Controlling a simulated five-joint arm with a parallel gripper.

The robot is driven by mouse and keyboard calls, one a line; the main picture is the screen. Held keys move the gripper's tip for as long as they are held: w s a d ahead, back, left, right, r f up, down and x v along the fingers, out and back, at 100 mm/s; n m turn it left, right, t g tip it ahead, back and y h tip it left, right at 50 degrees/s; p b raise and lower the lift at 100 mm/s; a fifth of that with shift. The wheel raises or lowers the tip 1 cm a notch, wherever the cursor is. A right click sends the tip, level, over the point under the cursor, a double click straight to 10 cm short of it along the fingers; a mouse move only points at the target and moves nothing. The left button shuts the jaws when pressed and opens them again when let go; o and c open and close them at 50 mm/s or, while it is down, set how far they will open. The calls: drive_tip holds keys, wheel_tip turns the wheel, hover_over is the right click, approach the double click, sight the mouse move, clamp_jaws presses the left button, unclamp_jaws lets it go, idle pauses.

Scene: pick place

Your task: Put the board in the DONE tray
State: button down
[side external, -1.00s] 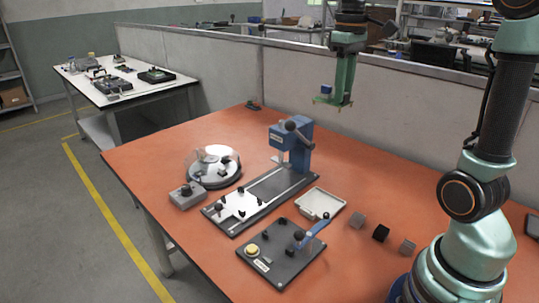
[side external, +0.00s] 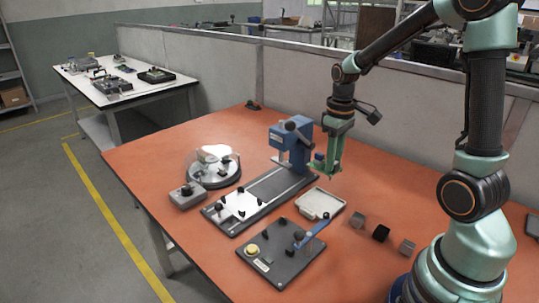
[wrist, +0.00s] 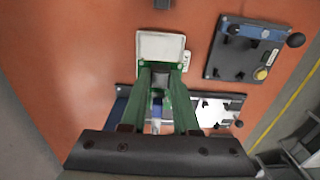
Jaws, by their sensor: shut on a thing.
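The board (side external: 321,169), a small green piece with a blue part on it, is held at the tips of my gripper (side external: 330,172). My green fingers are shut on it and hide much of it. In the wrist view a blue and pale part (wrist: 156,112) shows between the fingers of my gripper (wrist: 162,68). The pale, shallow tray (side external: 320,204) lies on the orange table, empty. In the wrist view the tray (wrist: 160,34) is just beyond my fingertips, with a small label at its side. The board appears above the table, apart from the tray.
A blue press (side external: 292,148) on a long dark base with a white plate stands left of my gripper. A dark fixture (side external: 280,262) with a blue lever and yellow button is in front. A round clear-covered device (side external: 213,167) stands left.

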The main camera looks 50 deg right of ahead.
wheel_tip(320, 180, down, 11)
drive_tip(key=shift+f, duration=0.2)
idle(0.3)
drive_tip(key=shift+f, duration=0.15)
drive_tip(key=c, duration=0.7)
unclamp_jaws()
drive_tip(key=shift+o, duration=0.2)
wheel_tip(320, 180, up, 12)
drive_tip(key=shift+r, duration=0.15)
drive_tip(key=s+a+r+t, duration=0.2)
drive_tip(key=a+r, duration=0.3)
drive_tip(key=a, duration=0.1)
drive_tip(key=s+a+r+t, duration=0.3)
drive_tip(key=a+r, duration=0.2)
drive_tip(key=a, duration=0.2)
drive_tip(key=shift+a+r+t, duration=0.25)
drive_tip(key=shift+r+t, duration=0.05)
